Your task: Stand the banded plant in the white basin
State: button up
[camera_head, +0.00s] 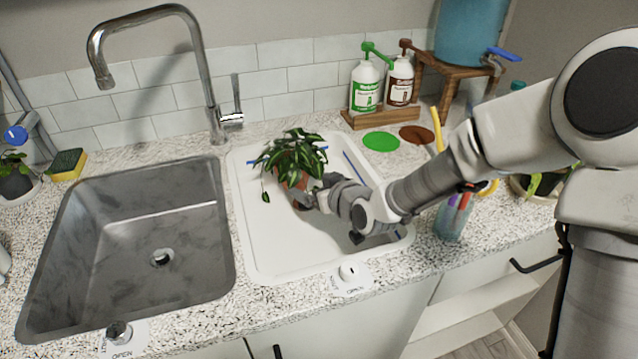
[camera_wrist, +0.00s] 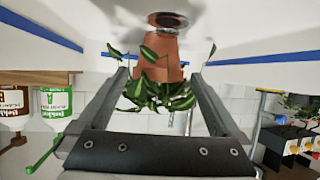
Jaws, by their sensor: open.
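The banded plant (camera_head: 291,156) has dark green leaves with pale stripes and a terracotta pot (camera_head: 300,190). It is inside the white basin (camera_head: 262,247), toward the back, and looks upright on the floor. The wrist view, which is upside down, shows the pot (camera_wrist: 160,58) beside the dark drain, with the leaves (camera_wrist: 158,97) hanging toward the picture's bottom. My gripper (camera_head: 314,197) is low in the basin at the pot's right front. In the wrist view its fingers (camera_wrist: 158,72) are spread, one on each side of the pot, with gaps visible. My wrist hides part of the basin's right side.
A steel sink (camera_head: 150,235) lies left of the basin, with a tall faucet (camera_head: 205,75) behind. Green-labelled (camera_head: 365,86) and brown-labelled (camera_head: 400,82) bottles stand on a wooden rack at the back. A cup of tools (camera_head: 453,218) stands right of the basin. The basin's front left is clear.

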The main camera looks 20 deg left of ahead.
jog(key=shift+v, duration=1.35)
